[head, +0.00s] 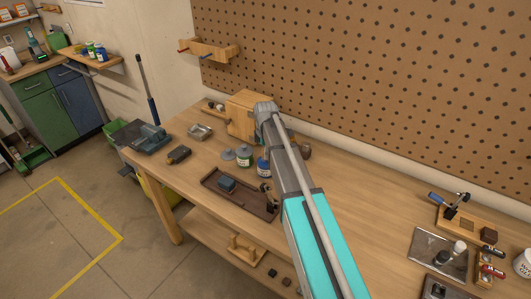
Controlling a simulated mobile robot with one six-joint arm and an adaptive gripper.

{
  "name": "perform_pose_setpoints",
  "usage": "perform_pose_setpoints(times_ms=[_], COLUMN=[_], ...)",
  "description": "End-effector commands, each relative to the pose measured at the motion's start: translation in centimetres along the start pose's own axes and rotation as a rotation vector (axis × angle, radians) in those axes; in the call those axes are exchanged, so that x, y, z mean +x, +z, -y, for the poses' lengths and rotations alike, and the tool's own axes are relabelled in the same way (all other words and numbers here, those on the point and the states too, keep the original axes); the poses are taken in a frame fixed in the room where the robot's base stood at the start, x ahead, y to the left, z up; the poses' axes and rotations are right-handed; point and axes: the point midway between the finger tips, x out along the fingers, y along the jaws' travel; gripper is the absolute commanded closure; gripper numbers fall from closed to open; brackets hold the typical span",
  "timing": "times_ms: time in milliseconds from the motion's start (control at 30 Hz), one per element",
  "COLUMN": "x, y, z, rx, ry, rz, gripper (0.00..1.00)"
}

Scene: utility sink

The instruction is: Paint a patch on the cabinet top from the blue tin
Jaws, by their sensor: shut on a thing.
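A tin with a blue label (263,167) stands on the workbench, close beside my arm, which partly covers it. A tin with a green label (245,157) stands just left of it, with a round grey disc (228,154) next to that. A low cabinet with a green and a blue door stands at the far left, with a wooden top (40,67). My arm reaches up over the bench from the bottom of the view. My gripper is hidden behind the arm, so what it holds does not show. No paint patch can be made out.
On the workbench (355,205) are a dark tray (227,203) with a blue block, a wooden box (240,112) and small tools. Several tins stand on the wall shelf (108,64) by the cabinet. Open floor (45,215) lies left of the bench.

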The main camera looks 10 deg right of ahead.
Motion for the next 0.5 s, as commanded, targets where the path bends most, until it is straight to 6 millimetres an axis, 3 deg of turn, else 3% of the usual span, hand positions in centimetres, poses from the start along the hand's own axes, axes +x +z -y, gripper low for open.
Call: perform_pose_setpoints(times_ms=[500], x=[-3.3], y=[-0.1], z=[0.0], rx=[-0.001], ry=[0.001], rz=[-0.001], gripper=[0.93])
